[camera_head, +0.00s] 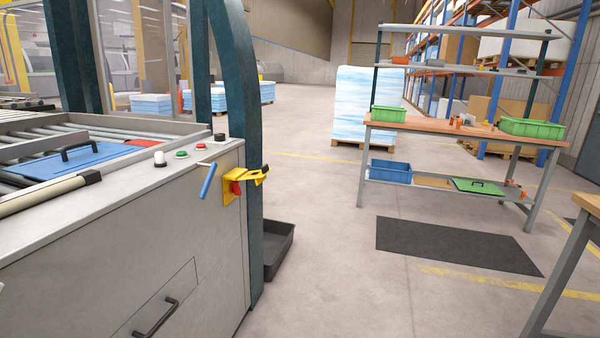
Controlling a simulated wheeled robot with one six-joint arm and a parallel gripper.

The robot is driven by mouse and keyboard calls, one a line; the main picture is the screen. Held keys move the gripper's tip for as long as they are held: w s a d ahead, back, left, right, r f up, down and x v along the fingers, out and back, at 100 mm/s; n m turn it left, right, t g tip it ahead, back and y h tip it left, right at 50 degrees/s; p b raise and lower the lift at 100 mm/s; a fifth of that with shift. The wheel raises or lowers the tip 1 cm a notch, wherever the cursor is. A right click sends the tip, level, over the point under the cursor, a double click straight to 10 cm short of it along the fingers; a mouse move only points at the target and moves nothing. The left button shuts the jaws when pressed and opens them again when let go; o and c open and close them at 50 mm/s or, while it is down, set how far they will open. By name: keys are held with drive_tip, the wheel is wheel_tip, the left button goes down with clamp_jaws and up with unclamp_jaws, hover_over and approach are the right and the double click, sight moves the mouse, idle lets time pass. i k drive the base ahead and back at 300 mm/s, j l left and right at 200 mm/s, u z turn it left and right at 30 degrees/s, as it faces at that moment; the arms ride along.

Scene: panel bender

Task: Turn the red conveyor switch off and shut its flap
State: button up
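The red conveyor switch (237,188) sits in a yellow housing (229,199) on the end of the grey machine cabinet, left of the picture's middle. Its yellow flap (252,177), with a dark part at the tip, stands out to the right, so the switch is uncovered. The red knob is small here, and I cannot tell its exact turn position. My gripper is not in view, and nothing is seen touching the switch or flap.
A blue-handled lever (208,181) juts out just left of the switch. Green (182,154) and red (201,146) buttons sit on the cabinet top (120,185). A dark green post (246,130) rises behind the switch, with a dark bin (278,250) beside it. The floor to the right is open before a workbench (455,133).

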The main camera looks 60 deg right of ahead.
sight(234, 186)
drive_tip(key=z, duration=1.45)
